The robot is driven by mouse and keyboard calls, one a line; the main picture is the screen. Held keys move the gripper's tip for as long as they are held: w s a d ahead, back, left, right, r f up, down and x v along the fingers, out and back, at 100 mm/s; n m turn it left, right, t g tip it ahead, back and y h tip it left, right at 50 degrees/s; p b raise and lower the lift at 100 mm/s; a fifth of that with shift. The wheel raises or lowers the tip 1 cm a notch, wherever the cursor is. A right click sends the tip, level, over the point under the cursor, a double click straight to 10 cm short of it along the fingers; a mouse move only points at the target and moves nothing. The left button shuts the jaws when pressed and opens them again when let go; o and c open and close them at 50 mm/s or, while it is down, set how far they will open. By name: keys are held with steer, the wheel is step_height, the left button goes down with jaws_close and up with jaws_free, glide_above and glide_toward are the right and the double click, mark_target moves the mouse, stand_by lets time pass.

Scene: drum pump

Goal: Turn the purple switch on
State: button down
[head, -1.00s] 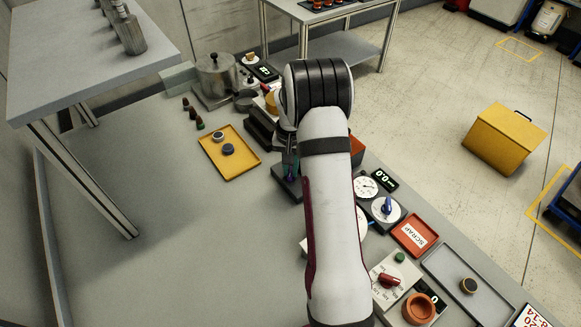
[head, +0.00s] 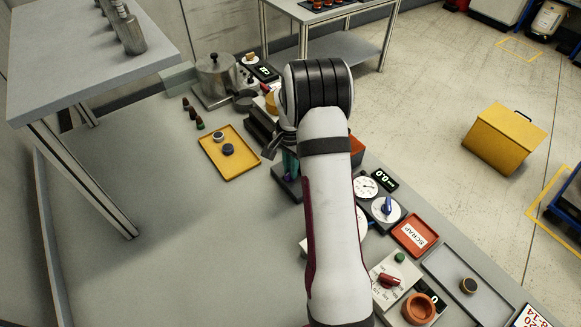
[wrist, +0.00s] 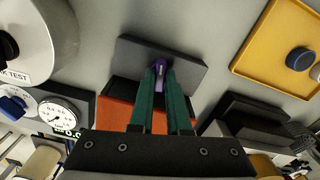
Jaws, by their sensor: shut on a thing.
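The purple switch (wrist: 160,68) stands on a dark grey base plate (wrist: 190,68) in the wrist view. My gripper (wrist: 163,85) has its two green fingers shut on the purple switch, one on each side. In the head view my gripper (head: 289,168) points down at the base plate (head: 284,183), and the arm covers part of it. Only a little purple shows there between the fingers. I cannot read from the frames which position the switch is in.
A yellow tray (head: 240,172) with two round caps lies left of the gripper. A blue-knobbed dial (head: 376,211), a gauge (head: 364,188) and a red scrap tray (head: 427,250) stand to the right. An orange-red box (wrist: 112,114) lies close beside the switch base. The bench's left part is clear.

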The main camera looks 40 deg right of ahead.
steer(key=m, duration=1.1)
steer(key=shift+m, duration=0.4)
stand_by(0.4)
steer(key=c, duration=0.9)
jaws_free()
step_height(320, 180, up, 16)
steer(key=shift+f, duration=0.1)
